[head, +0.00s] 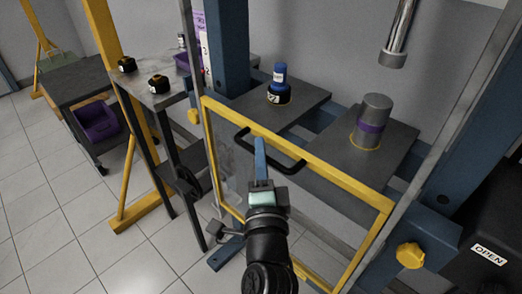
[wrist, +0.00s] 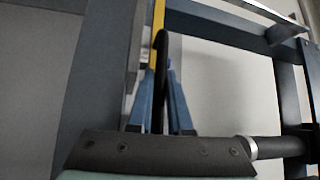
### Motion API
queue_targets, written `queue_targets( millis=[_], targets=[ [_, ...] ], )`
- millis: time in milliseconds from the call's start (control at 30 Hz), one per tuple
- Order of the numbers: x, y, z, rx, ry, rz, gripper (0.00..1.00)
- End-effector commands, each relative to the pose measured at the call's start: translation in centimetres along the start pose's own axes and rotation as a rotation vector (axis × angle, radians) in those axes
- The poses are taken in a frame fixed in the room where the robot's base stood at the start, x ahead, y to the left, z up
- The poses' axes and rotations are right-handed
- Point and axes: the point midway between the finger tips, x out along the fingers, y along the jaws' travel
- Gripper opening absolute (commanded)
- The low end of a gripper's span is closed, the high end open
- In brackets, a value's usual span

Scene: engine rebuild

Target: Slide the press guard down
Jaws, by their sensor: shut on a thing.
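The press guard (head: 318,167) is a clear panel in a yellow frame at the front of the blue press, in the middle of the head view. Its top bar runs level with or just below the press plates. A black bar handle (head: 293,163) is fixed near the top bar. My gripper (head: 260,147) is shut on the left part of this handle. In the wrist view, the blue fingers (wrist: 161,100) stand on both sides of the black handle (wrist: 161,62), and a yellow frame edge shows behind it.
A grey cylinder with a purple band (head: 375,118) stands on the right plate under the press ram (head: 394,58). A blue-topped part (head: 279,82) stands on the left plate. A yellow knob (head: 410,255) is at the lower right. A side table (head: 160,92) stands to the left.

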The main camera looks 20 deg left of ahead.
Motion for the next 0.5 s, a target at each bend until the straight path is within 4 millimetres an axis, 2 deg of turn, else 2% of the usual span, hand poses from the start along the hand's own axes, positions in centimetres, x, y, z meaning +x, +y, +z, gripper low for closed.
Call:
queue_targets(
  millis=[33, 133, 500],
  targets=[
    [-0.2, 1.6, 0.2, 0.002, -0.001, 0.005, 0.00],
    [-0.4, 2.6, 0.3, 0.000, -0.001, 0.005, 0.00],
    [-0.5, 3.5, 0.5, 0.000, -0.001, 0.004, 0.00]
  ],
)
